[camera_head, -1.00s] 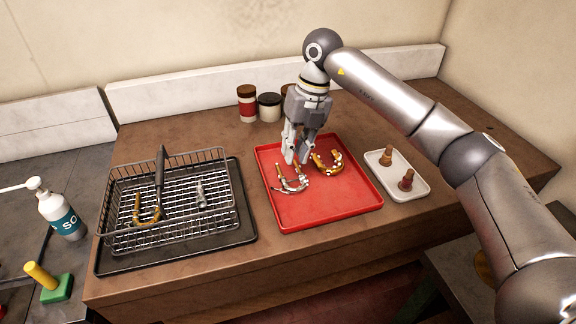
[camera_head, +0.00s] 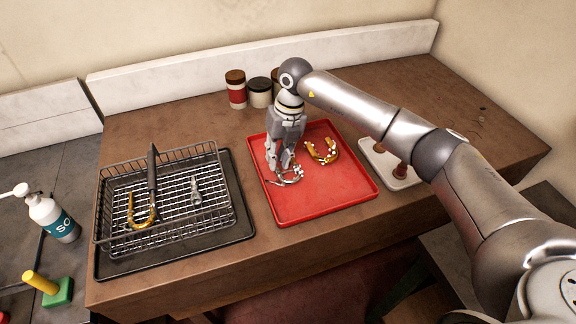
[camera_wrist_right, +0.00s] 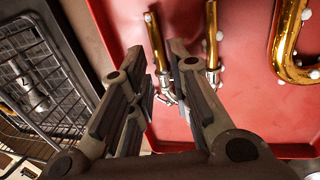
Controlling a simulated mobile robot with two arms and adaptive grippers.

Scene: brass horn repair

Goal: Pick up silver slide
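The silver slide (camera_head: 290,178), a small U-shaped piece, lies on the left part of the red tray (camera_head: 322,205). My right gripper (camera_head: 280,168) is low over the slide and partly covers it. In the right wrist view my right gripper (camera_wrist_right: 160,66) has its fingers spread apart, and parts of a slide with brass-coloured tubes and silvery ends (camera_wrist_right: 213,80) show beyond and between them. I cannot tell whether the fingers touch it. A golden slide (camera_head: 322,153) lies to the right on the same tray. My left gripper is not in view.
A wire basket (camera_head: 222,164) on a dark tray stands at left, holding a golden slide (camera_head: 142,222) and a small silvery part (camera_head: 196,192). Several jars (camera_head: 236,90) stand behind. My right arm partly hides a white dish (camera_head: 385,172). The red tray's front is clear.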

